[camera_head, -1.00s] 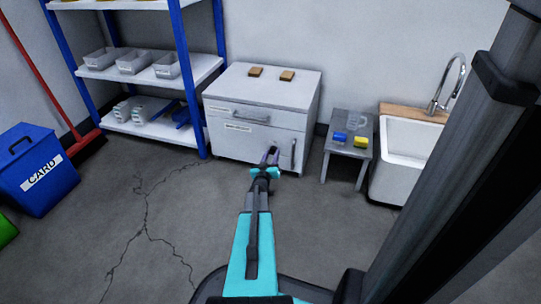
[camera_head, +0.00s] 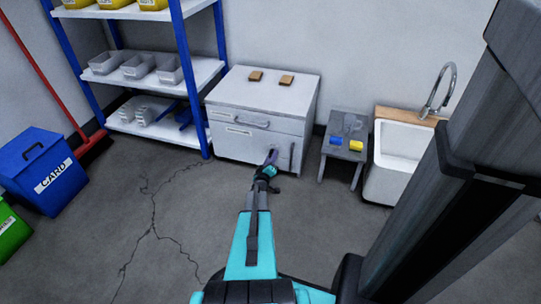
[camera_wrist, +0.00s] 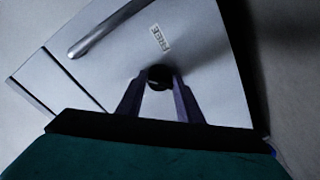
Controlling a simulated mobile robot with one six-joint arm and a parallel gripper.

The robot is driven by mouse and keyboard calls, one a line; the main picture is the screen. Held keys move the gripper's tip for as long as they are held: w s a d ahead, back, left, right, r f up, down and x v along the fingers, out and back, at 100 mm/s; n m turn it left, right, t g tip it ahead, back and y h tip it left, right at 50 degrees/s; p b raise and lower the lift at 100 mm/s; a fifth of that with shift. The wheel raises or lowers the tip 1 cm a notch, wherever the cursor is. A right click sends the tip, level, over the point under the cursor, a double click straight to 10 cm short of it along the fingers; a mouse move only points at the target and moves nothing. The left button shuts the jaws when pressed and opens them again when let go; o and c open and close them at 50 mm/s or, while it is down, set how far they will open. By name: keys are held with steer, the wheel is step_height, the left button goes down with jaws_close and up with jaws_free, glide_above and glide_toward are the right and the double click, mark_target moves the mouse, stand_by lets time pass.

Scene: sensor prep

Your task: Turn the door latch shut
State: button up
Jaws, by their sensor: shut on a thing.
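The white cabinet (camera_head: 258,103) stands against the back wall, with a horizontal drawer handle and a lower door. A small dark round latch knob (camera_wrist: 158,72) shows on the door face in the wrist view. My gripper (camera_head: 272,156) is at the lower door, and its two fingers are shut on the knob, one on each side. The knob is too small and dark to tell its turned angle. The door (camera_wrist: 200,60) looks flush with the cabinet. A bar handle (camera_wrist: 105,30) and a small label (camera_wrist: 160,38) are near the knob.
A blue and white shelf (camera_head: 150,75) with bins stands to the left. A small grey table (camera_head: 345,149) with blue and yellow items and a white sink (camera_head: 392,183) stand to the right. A blue bin (camera_head: 45,170) is far left. The floor in front is clear.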

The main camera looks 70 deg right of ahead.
steer(key=shift+s+d+r+n+g+p, duration=0.1)
steer(key=shift+n+g+p, duration=0.1)
steer(key=shift+n+p, duration=2.4)
steer(key=shift+s+r+n+g+p, duration=0.1)
steer(key=shift+n+g+p, duration=0.1)
steer(key=shift+n+p, duration=2.35)
steer(key=shift+m+p, duration=0.45)
steer(key=shift+f, duration=0.1)
steer(key=o, duration=1)
steer(key=shift+w, duration=0.15)
